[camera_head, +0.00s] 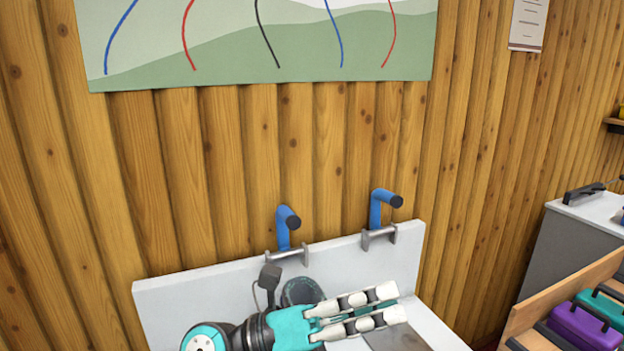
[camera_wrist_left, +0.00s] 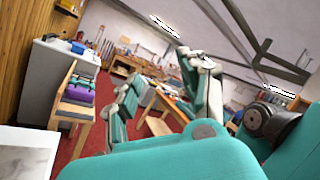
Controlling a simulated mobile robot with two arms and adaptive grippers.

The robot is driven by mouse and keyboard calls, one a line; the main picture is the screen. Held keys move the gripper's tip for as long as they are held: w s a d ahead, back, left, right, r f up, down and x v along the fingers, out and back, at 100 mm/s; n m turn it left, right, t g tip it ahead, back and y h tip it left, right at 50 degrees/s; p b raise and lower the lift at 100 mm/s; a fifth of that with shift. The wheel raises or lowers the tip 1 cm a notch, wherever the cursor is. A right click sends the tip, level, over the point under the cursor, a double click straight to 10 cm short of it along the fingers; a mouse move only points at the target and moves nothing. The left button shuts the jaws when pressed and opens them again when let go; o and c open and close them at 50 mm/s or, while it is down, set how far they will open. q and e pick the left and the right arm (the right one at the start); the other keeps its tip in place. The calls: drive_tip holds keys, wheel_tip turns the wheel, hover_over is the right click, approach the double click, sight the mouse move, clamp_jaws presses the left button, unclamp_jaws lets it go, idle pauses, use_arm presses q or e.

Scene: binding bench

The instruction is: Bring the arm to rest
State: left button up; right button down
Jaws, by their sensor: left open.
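My left gripper (camera_head: 394,304) comes in from the bottom left in the head view. Its two pale fingers point right and stand apart, with nothing between them. It is above a white bench panel with a raised back edge (camera_head: 190,290). In the left wrist view its teal fingers (camera_wrist_left: 165,85) are spread and empty, with the room beyond. My right gripper is in neither view.
Two blue-handled clamps (camera_head: 285,228) (camera_head: 381,208) stand on the panel's back edge, close behind the gripper. A wooden rack with purple and teal cases (camera_head: 583,328) and a grey cabinet (camera_head: 560,250) stand at the right. A plank wall (camera_head: 230,170) is behind.

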use_arm(q)
drive_tip(key=w+a+f+n+t+y, duration=0.1)
drive_tip(key=w+a+n+t+y, duration=0.5)
drive_tip(key=n+t, duration=0.55)
drive_tip(key=w+a+f+n+t+y, duration=0.15)
drive_tip(key=a+n+t+y, duration=0.25)
drive_tip(key=a+n+t, duration=0.75)
drive_tip(key=s+a+f+n+g+y, duration=0.1)
drive_tip(key=a+f+n+g+y, duration=0.45)
drive_tip(key=f+n, duration=0.35)
drive_tip(key=s+a+f+n+g+y, duration=0.1)
drive_tip(key=a+f+n+g+y, duration=0.3)
drive_tip(key=f+n+y, duration=0.5)
drive_tip(key=s+a+f+n+g+h, duration=0.1)
drive_tip(key=s+a+f+g+h, duration=0.15)
drive_tip(key=s+f+g, duration=1.35)
drive_tip(key=s+f+t, duration=0.2)
drive_tip(key=s+f, duration=0.2)
drive_tip(key=f, duration=1.1)
drive_tip(key=s+f+t, duration=0.2)
drive_tip(key=s+f, duration=0.2)
drive_tip(key=f, duration=1.2)
drive_tip(key=s+a+f+g, duration=0.1)
drive_tip(key=s+a+f, duration=0.1)
drive_tip(key=s+f, duration=1.2)
drive_tip(key=shift+s+g, duration=0.35)
drive_tip(key=shift+s, duration=0.4)
